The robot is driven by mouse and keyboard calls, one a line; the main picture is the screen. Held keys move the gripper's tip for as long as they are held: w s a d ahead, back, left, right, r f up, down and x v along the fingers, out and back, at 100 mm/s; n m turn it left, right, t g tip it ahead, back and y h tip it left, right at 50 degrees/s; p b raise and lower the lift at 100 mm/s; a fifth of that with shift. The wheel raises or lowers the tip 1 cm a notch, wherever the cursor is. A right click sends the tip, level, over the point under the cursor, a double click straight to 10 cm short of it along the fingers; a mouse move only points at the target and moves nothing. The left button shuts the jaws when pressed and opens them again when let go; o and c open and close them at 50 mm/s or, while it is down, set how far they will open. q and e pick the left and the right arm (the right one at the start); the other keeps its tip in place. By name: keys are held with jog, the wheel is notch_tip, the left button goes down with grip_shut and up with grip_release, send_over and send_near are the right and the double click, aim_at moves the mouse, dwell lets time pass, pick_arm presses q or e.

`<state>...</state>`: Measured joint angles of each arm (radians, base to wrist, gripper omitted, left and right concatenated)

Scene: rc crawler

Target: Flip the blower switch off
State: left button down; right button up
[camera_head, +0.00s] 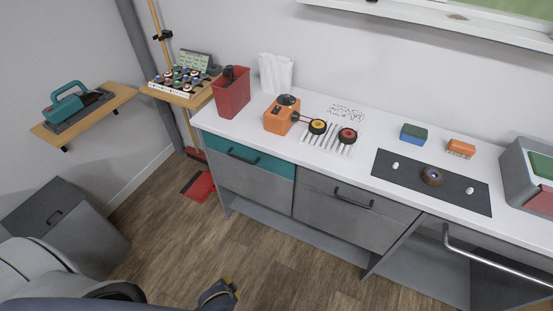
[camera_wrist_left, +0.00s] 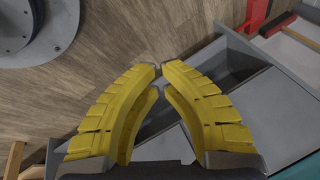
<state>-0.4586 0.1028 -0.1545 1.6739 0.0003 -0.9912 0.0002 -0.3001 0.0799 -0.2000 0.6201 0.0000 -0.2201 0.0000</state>
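A teal handheld machine with a top handle (camera_head: 67,103), possibly the blower, sits in a dark base on the wall shelf at the far left. An orange box with a round black top (camera_head: 282,114) stands on the white counter; I cannot tell which is the blower. No switch position can be made out. My left gripper (camera_head: 220,291) is low over the floor at the bottom of the head view, away from both. In the left wrist view, its yellow fingers (camera_wrist_left: 158,78) converge with tips together, holding nothing. My right gripper is out of view.
The white counter (camera_head: 365,134) carries a red bin (camera_head: 231,92), wheels on a slatted rack (camera_head: 328,136), a black mat (camera_head: 405,184) and a grey box (camera_head: 527,172). A grey cabinet (camera_head: 66,225) stands below the wall shelf (camera_head: 115,96). The wooden floor (camera_head: 165,235) is mostly clear.

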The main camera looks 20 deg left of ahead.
pick_arm(q)
jog(key=w+a+r+t, duration=0.1)
jog(key=w+r, duration=0.2)
jog(key=r, duration=0.5)
jog(key=w+a+r+t+y, duration=0.1)
jog(key=w+r, duration=0.2)
jog(key=r, duration=0.5)
jog(key=w+a+r+t, duration=0.1)
jog(key=w+r, duration=0.3)
jog(key=r, duration=0.4)
jog(key=w+d+r+n+t+h, duration=0.2)
jog(key=w+r+t, duration=0.2)
jog(key=w+r, duration=1)
jog(key=w+d+r+n+t+h, duration=0.2)
jog(key=w+r+t+h, duration=0.1)
jog(key=w+r, duration=1.2)
jog(key=shift+w+d+r+n+t+h, duration=0.2)
jog(key=shift+w+d+n+t+h, duration=0.15)
jog(key=shift+w+t, duration=0.5)
jog(key=shift+d, duration=0.1)
send_over(277, 110)
jog(key=shift+s+f, duration=0.3)
jog(key=shift+f, duration=0.3)
jog(key=shift+w+f, duration=0.2)
jog(key=shift+f, duration=0.8)
jog(key=shift+w+f, duration=0.1)
jog(key=shift+f, duration=0.9)
